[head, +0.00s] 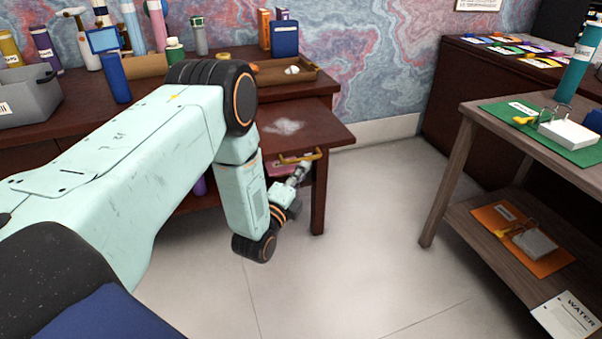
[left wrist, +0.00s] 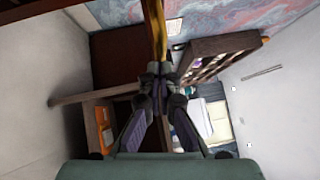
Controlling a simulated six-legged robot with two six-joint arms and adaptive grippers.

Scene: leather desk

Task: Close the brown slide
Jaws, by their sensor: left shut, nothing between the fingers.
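The brown slide (head: 325,130) is a flat dark-brown board that sticks out from the front of the desk, with a pale smudge on its top. A brass handle (head: 301,157) is on its front edge. My left gripper (head: 301,170) is just below and beside the handle, its fingers shut with nothing between them. In the left wrist view the shut fingertips (left wrist: 161,70) are close to a yellowish bar, likely the handle (left wrist: 160,35); I cannot tell whether they touch it. My forearm hides part of the desk and slide. My right gripper is not in view.
The desk (head: 75,115) carries a grey bin (head: 30,95), bottles and a wooden tray (head: 290,75). A side table (head: 470,115) with a green mat (head: 530,125) stands at the right. The floor between (head: 370,220) is clear.

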